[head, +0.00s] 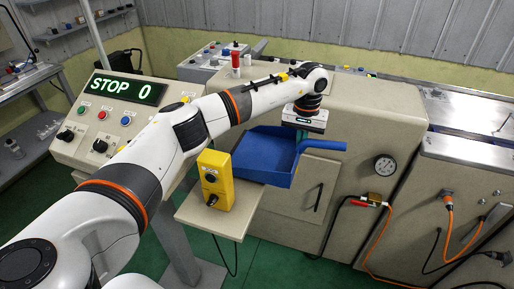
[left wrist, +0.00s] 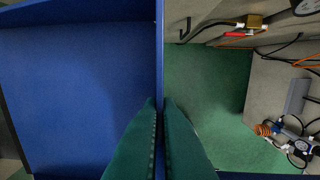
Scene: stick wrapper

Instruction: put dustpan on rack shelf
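The blue dustpan (head: 262,158) is in front of the beige machine, its handle (head: 325,147) pointing right. My left gripper (head: 303,122) is above the dustpan; its fingers are mostly hidden in the head view. In the left wrist view, the green fingers (left wrist: 160,108) are closed on the thin side wall of the dustpan, whose blue floor (left wrist: 80,90) fills the left half. Green floor shows well below it. A rack shelf (head: 28,78) with small items stands at the far left. My right gripper is not in view.
A yellow control box (head: 215,180) stands on a small beige platform (head: 238,222) just left of the dustpan. A panel reading STOP 0 (head: 122,88) stands at left. A gauge (head: 385,164) and orange cables (head: 372,245) are on the right. Green floor below is partly clear.

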